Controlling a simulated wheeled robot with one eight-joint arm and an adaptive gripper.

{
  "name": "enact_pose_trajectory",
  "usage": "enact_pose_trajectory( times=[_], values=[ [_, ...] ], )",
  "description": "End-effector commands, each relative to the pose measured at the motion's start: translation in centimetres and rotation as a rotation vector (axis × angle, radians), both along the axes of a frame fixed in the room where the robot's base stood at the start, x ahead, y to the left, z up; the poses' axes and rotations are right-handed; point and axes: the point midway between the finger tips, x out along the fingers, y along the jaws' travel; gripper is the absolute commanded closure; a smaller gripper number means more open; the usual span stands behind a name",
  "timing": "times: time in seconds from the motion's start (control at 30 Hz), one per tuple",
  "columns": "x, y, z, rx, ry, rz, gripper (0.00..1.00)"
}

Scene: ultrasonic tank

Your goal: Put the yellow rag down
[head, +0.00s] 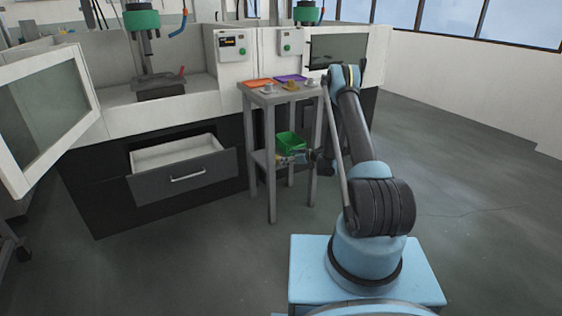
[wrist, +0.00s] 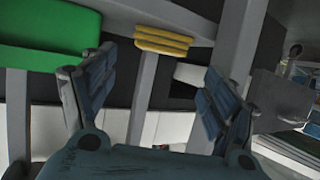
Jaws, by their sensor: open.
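A yellow ridged piece (wrist: 163,40), which looks like the folded yellow rag, shows in the wrist view ahead of my gripper (wrist: 158,64). My gripper's two fingers are spread apart, with the yellow piece beyond and between their tips, and no contact visible. In the head view my gripper (head: 298,157) is low at the small grey stand (head: 271,196), by its lower shelf, just in front of the green bin (head: 290,142). The rag is too small there to make out clearly. In the wrist view the green bin (wrist: 50,28) is at the upper left.
The stand's top holds an orange tray (head: 258,82), a purple tray (head: 290,78) and small items, one yellowish (head: 291,86). Its legs are close to my gripper. An open drawer (head: 183,177) and an open machine door (head: 48,112) are to the left. Floor at right is clear.

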Motion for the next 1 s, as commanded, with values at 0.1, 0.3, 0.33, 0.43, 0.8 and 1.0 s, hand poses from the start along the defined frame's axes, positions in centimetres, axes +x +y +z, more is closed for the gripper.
enact_pose_trajectory(
  times=[0.1, 0.3, 0.33, 0.43, 0.8, 1.0],
  values=[
    [-0.9, -1.5, 0.7, 0.001, 0.001, -0.003, 0.21],
    [-1.7, -2.6, 1.3, 0.001, 0.001, -0.002, 0.21],
    [-1.8, -2.7, 1.5, 0.000, 0.002, -0.002, 0.21],
    [-1.9, -2.9, 2.5, -0.004, 0.013, -0.003, 0.21],
    [-3.7, -4.0, 11.9, -0.058, 0.140, -0.034, 0.21],
    [-5.9, -4.9, 17.0, -0.091, 0.215, -0.062, 0.21]
  ],
)
